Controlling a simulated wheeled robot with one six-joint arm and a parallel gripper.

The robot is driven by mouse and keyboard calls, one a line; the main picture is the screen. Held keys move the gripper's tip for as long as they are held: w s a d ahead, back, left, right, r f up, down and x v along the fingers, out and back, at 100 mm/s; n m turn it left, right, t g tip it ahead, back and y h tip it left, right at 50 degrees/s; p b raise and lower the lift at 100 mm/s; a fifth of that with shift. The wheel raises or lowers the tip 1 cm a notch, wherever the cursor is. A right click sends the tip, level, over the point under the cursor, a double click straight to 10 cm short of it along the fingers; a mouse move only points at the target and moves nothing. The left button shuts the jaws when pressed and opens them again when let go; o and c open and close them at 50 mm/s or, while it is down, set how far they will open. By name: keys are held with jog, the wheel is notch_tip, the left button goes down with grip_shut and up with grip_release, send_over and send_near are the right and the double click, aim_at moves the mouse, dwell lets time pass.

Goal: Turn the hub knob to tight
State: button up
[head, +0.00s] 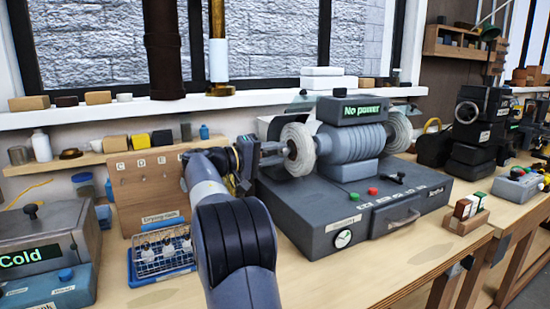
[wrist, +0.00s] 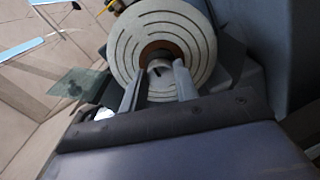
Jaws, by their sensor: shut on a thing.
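The bench grinder (head: 345,145) stands on a dark grey base with a display reading "No power". Its left buffing wheel (head: 300,150) is pale and round, and fills the upper middle of the wrist view (wrist: 200,45). The hub knob (wrist: 159,68) sits at the wheel's centre, inside a brown ring. My gripper (head: 283,152) reaches the wheel's hub from the left. In the wrist view my gripper (wrist: 158,80) has one finger on each side of the knob and is shut on it. The knob is hidden in the head view. No tight mark is readable.
The grinder base (head: 370,215) has red and green buttons, a dial and a drawer handle. A drying rack (head: 165,255) and a wooden peg board (head: 145,190) stand left of my arm. A box reading "Cold" (head: 45,245) is at far left. The bench front is partly clear.

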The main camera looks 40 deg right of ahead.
dwell(0.4)
jog(key=o, duration=1)
jog(key=v, duration=1.1)
jog(key=shift+s+p, duration=0.1)
jog(key=shift+p, duration=0.25)
jog(key=shift+d, duration=0.15)
jog(key=x, duration=1.1)
jog(key=shift+b, duration=0.4)
jog(key=shift+a, duration=0.2)
